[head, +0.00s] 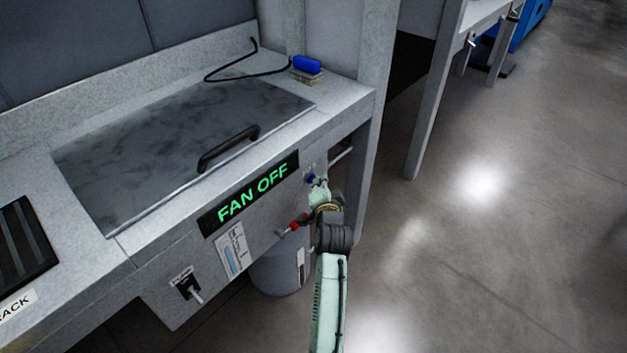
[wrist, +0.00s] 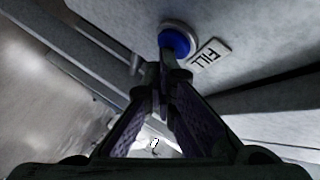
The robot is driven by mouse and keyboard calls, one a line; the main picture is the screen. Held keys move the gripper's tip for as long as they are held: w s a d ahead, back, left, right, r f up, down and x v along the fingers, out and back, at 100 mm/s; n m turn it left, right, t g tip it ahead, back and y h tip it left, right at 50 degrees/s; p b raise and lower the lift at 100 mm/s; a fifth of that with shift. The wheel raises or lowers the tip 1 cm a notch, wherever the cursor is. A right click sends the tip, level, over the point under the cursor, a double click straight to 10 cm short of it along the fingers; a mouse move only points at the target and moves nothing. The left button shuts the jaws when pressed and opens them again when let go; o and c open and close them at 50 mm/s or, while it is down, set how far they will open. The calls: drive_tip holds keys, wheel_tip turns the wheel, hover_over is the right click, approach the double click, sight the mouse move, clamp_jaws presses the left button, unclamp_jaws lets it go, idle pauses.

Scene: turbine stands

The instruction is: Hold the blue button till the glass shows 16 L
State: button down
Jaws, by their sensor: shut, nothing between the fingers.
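The blue button (head: 310,177) is on the front panel of the bench, at the right of the lit sign. In the wrist view the blue button (wrist: 178,41) sits in a pale ring next to a FILL label (wrist: 210,54). My gripper (head: 319,186) is shut and empty, with its tips at the button. In the wrist view the shut gripper (wrist: 162,72) overlaps the button's lower edge; I cannot tell if it presses. A white plate with a blue strip (head: 233,252) is on the panel, perhaps the glass; its reading is too small to make out.
A FAN OFF sign (head: 252,192) glows green. A red-handled valve (head: 291,226) and a toggle switch (head: 188,287) are on the panel. A grey drum (head: 277,268) stands below. A black handle (head: 229,148) is on the lid. Open floor lies to the right.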

drive_tip(key=shift+s+d, duration=0.55)
drive_tip(key=shift+d, duration=0.15)
drive_tip(key=s+d, duration=0.1)
drive_tip(key=d, duration=0.1)
drive_tip(key=s+d, duration=0.2)
idle(0.5)
idle(1.3)
